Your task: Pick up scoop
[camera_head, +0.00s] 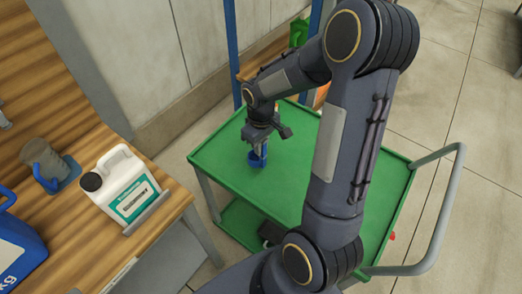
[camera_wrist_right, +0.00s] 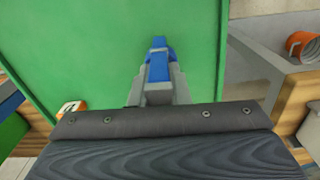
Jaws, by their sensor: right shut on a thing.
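The blue scoop (camera_head: 257,158) is at the green cart top (camera_head: 225,165), toward its left back part. My right gripper (camera_head: 260,143) points down over the cart and is shut on the scoop. In the right wrist view the blue scoop (camera_wrist_right: 158,62) shows between the grey fingers (camera_wrist_right: 158,80), against the green surface. The fingers and arm hide part of it. I cannot tell whether it touches the cart top or is just above it. My left gripper is in neither view.
A white jug (camera_head: 125,190) with a black cap stands on the wooden bench (camera_head: 75,100) at left, near a grey-brown cylinder (camera_head: 45,162) and a blue container (camera_head: 18,248). The cart has a grey handle (camera_head: 447,215) at right. An orange cup-like object (camera_wrist_right: 301,46) shows at right in the wrist view.

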